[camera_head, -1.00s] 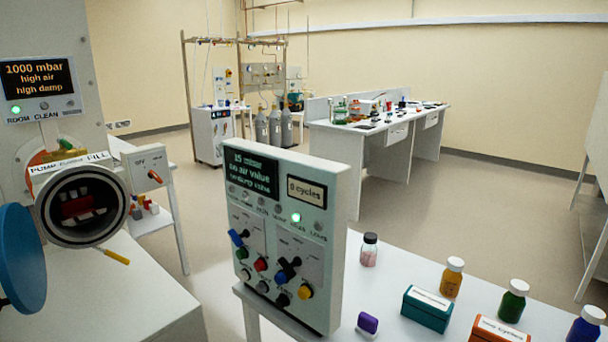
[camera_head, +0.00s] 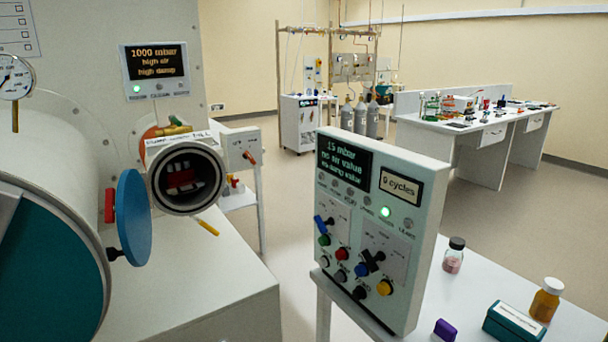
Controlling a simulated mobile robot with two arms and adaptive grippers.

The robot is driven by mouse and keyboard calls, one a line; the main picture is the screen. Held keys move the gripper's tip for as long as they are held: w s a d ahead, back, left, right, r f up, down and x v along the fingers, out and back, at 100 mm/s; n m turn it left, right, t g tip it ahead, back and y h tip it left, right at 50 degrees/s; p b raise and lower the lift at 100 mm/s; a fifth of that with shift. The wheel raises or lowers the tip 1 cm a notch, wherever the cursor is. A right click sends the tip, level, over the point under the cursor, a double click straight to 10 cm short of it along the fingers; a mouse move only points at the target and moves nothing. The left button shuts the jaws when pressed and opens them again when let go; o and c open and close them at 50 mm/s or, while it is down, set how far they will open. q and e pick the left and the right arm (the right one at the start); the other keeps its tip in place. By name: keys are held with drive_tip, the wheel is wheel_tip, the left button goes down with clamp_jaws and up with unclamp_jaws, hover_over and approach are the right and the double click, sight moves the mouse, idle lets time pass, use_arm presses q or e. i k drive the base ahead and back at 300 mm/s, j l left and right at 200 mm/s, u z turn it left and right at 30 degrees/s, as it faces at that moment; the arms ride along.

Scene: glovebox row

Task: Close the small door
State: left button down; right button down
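The small door is a round blue disc (camera_head: 133,217) in the head view. It stands open, swung out to the left of the small round chamber (camera_head: 186,177). A red handle (camera_head: 109,205) sits on the door's left side, and a dark hinge or knob shows below it. The chamber mouth has a dark metal rim, and red and white items lie inside it. Neither of my grippers shows in this view, so nothing is seen touching the door.
A large cylinder with a teal end (camera_head: 45,265) stands at the left, close to the door. A control panel (camera_head: 372,230) rises at centre right beside a white table with bottles (camera_head: 544,300). A yellow-handled tool (camera_head: 208,228) lies below the chamber. Floor shows behind.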

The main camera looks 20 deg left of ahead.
sight(133, 214)
drive_tip(key=j+u, duration=0.3)
drive_tip(key=j, duration=0.45)
drive_tip(key=j+u, duration=0.3)
drive_tip(key=j, duration=0.5)
